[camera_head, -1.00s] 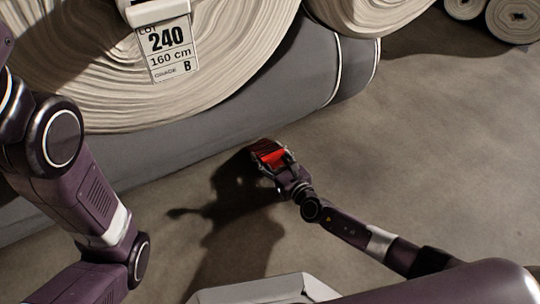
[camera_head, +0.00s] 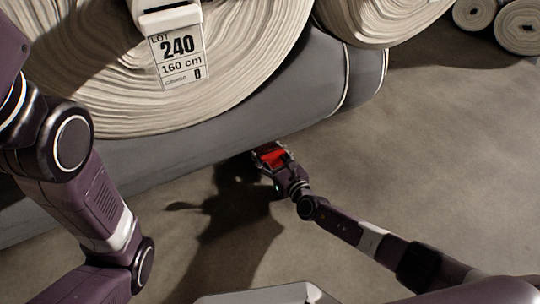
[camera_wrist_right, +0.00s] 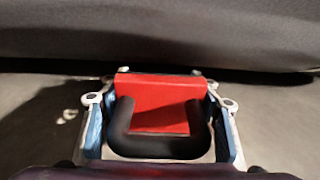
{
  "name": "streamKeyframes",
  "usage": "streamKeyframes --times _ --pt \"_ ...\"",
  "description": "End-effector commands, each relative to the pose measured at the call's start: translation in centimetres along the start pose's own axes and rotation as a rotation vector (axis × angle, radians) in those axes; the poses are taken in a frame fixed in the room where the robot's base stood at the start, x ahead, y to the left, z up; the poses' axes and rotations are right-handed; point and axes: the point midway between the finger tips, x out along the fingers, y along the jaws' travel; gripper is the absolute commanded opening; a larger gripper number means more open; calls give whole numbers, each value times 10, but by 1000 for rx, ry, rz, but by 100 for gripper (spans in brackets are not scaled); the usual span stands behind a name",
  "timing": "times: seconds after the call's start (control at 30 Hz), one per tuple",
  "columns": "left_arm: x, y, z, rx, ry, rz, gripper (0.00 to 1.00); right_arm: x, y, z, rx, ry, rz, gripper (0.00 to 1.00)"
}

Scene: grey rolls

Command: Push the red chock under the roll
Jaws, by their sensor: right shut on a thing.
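The red chock (camera_head: 272,157) is held at floor level in front of the lower grey roll (camera_head: 240,134). In the right wrist view the chock (camera_wrist_right: 160,92) shows its red face and a black handle (camera_wrist_right: 160,143), with the grey roll (camera_wrist_right: 160,35) close beyond it. My right gripper (camera_head: 270,154) is shut on the chock, its fingers at both sides. Whether the chock touches the roll I cannot tell; its far edge is by the dark gap under it. My left arm (camera_head: 85,185) stands at the left; its gripper is out of view.
A large cream roll (camera_head: 235,65) with a tag (camera_head: 176,55) reading LOT 240, 160 cm rests above the grey roll. Another cream roll (camera_head: 375,15) is beside it, and small rolls (camera_head: 519,25) lie at the far right. The floor (camera_head: 430,165) on the right is clear.

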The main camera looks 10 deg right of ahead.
Motion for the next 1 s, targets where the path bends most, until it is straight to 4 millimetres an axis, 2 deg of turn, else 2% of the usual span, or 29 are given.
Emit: streamKeyframes --times 0.4,0.43,0.5,0.6,1.0 --pt "0 0 0 0 0 0 63 16 1 -1 0 7 1 18" --pt "0 0 0 0 0 0 63 15 1 -2 1 8 1 61" --pt "0 0 0 0 0 0 63 15 1 -2 1 7 2 68" --pt "0 0 0 0 0 0 63 15 1 -1 1 6 1 78" --pt "0 -1 1 0 -3 -3 63 10 1 -2 4 6 1 78"
